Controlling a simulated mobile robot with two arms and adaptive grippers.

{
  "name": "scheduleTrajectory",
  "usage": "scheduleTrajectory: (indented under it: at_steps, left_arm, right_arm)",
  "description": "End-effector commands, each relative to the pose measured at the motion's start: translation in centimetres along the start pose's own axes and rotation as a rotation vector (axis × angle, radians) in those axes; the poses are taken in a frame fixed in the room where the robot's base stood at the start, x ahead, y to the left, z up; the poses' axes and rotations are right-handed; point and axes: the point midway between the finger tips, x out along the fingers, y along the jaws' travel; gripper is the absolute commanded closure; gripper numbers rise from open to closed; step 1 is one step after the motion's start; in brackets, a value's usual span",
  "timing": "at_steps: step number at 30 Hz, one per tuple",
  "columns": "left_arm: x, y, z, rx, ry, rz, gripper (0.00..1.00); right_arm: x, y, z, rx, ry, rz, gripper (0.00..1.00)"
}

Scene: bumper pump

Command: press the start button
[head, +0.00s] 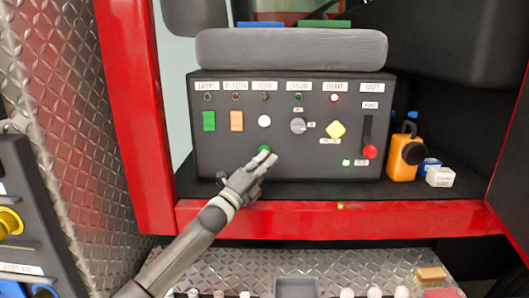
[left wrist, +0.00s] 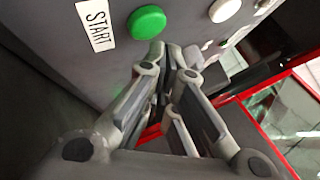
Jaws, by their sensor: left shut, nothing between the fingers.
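The start button is a round green button (left wrist: 146,22) on the dark front of the control box, with a white START label (left wrist: 97,25) beside it. In the head view the green button (head: 264,149) is partly hidden behind my fingertips. My left gripper (head: 268,157) is shut and empty, reaching up from the lower left to the button. In the left wrist view the closed fingertips (left wrist: 174,52) are just below and right of the button. I cannot tell whether they touch the panel. My right gripper is not in view.
An orange bottle (head: 402,165) stands right. A red beam (head: 330,214) runs below.

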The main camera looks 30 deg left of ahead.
Motion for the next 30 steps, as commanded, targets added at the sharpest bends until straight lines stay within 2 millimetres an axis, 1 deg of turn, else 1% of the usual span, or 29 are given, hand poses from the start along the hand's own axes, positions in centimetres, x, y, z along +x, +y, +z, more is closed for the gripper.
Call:
scheduleTrajectory:
  at_steps: [10, 30]
  left_arm:
    - [0.51, 0.4, 0.4, 0.002, -0.001, -0.001, 1.0]
    - [0.79, 0.58, 0.58, 0.0, 0.0, 0.0, 1.0]
  right_arm:
    - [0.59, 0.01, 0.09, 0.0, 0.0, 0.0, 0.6]
    - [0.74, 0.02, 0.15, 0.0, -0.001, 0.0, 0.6]
